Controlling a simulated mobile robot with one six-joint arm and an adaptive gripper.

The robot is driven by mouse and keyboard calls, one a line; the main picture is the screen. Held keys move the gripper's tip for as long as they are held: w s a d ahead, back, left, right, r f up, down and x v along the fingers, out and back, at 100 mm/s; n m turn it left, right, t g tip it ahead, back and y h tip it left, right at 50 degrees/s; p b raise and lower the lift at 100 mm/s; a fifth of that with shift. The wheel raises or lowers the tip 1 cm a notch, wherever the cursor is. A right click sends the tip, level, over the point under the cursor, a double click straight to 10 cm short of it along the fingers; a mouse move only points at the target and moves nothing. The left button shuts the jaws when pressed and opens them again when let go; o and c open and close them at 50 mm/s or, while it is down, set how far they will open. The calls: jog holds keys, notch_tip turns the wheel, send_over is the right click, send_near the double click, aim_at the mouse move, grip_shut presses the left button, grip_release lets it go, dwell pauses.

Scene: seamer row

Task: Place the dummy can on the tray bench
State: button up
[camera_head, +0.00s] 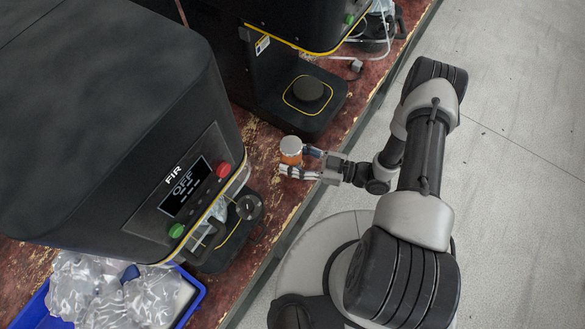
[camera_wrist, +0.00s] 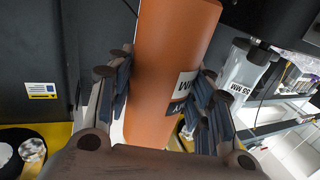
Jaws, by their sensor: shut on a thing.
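The dummy can (camera_head: 291,149) is a small orange cylinder with a pale top, near the bench edge between the two black machines in the head view. In the wrist view the orange can (camera_wrist: 165,75) fills the middle, with part of a black-and-white label showing. My gripper (camera_head: 299,162) is shut on the can, with fingers on both sides of it; its fingers also show in the wrist view (camera_wrist: 160,95). The can looks roughly upright. I cannot tell whether its base touches the bench. I cannot make out which surface is the tray bench.
A black seamer (camera_head: 110,110) with an OFF display and red and green buttons stands at the left. Another black machine (camera_head: 290,50) with a round plate (camera_head: 308,89) stands behind. A blue tray (camera_head: 190,300) holds clear plastic bags. The worn red bench (camera_head: 262,150) has bare room between the machines.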

jog(key=shift+f+b, duration=0.75)
jog(key=shift+f, duration=2.3)
jog(key=shift+f, duration=0.1)
jog(key=shift+f, duration=0.15)
jog(key=o, duration=1.2)
jog(key=shift+r, duration=0.25)
jog(key=v, duration=1.2)
jog(key=shift+p, duration=0.3)
